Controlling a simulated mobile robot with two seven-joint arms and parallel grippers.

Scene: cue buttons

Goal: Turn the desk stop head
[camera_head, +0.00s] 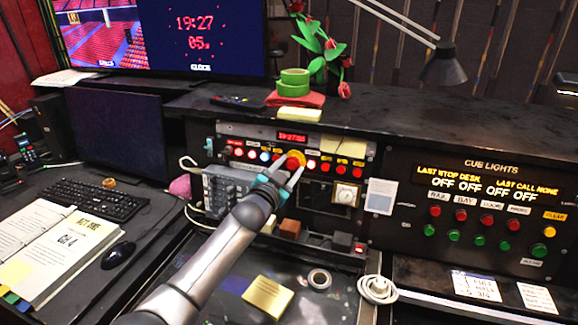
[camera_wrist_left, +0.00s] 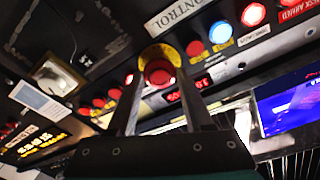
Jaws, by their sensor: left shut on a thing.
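The desk stop head is a red mushroom button (camera_head: 295,158) on a yellow collar, set in the upper control row of the desk panel. In the left wrist view the red head (camera_wrist_left: 158,72) shows between two fingers, with the yellow collar (camera_wrist_left: 160,53) behind it. My left gripper (camera_head: 286,169) reaches up to it from the front left, its fingers shut on the red head, one on each side. Its fingers partly cover the head in the head view. My right gripper is in neither view.
Lit red, blue and white buttons flank the head closely. A gauge (camera_head: 345,194) sits to the right, with the cue lights panel (camera_head: 486,215) beyond. A grey box (camera_head: 225,187) is close left of the gripper.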

